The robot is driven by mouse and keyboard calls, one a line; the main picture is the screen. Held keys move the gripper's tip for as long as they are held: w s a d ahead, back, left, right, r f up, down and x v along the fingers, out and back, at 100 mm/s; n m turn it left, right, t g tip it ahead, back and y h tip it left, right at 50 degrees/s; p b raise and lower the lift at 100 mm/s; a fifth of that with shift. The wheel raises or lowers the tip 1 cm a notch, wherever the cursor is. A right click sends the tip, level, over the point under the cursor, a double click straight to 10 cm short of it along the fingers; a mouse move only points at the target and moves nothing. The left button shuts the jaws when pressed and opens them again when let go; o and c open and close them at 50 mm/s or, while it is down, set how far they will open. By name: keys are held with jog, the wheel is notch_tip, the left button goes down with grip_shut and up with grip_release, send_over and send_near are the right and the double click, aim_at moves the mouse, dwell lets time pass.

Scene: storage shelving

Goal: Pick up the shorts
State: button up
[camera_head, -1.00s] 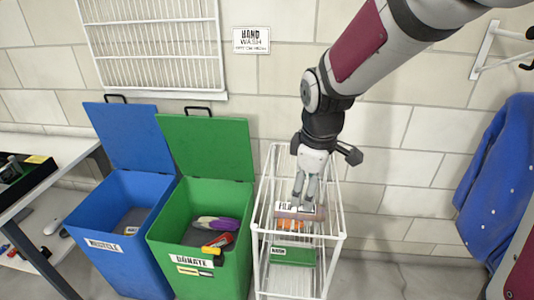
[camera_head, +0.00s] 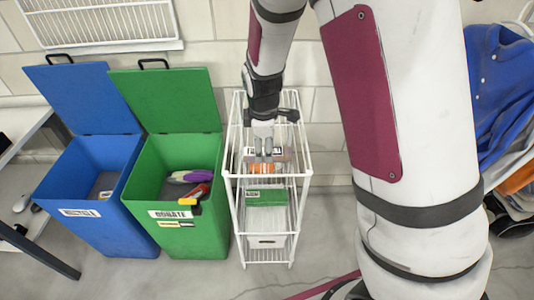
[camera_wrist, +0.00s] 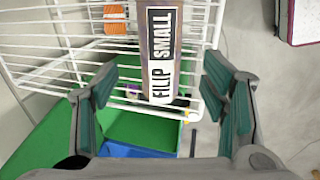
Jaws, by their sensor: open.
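I cannot make out shorts for certain in either view. Folded or hung cloth, blue (camera_head: 500,85) and orange (camera_head: 520,177), shows at the right edge of the head view. My gripper (camera_head: 266,157) points down over the white wire rack. In the wrist view my gripper (camera_wrist: 160,88) has its fingers wide apart and empty. A brownish box with a "FILIP SMALL" label (camera_wrist: 161,50) lies beyond and between the fingers on the rack. I cannot tell whether they touch it.
The white wire rack (camera_head: 236,200) stands beside the open green bin (camera_head: 150,233) marked Donate and the open blue bin (camera_head: 72,232). An orange item (camera_wrist: 115,18) and a green box (camera_head: 265,196) are on the rack. My arm blocks the right middle.

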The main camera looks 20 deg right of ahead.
aim_at(264, 150)
jog(key=x, duration=0.5)
jog(key=shift+w, duration=0.15)
jog(key=c, duration=1.3)
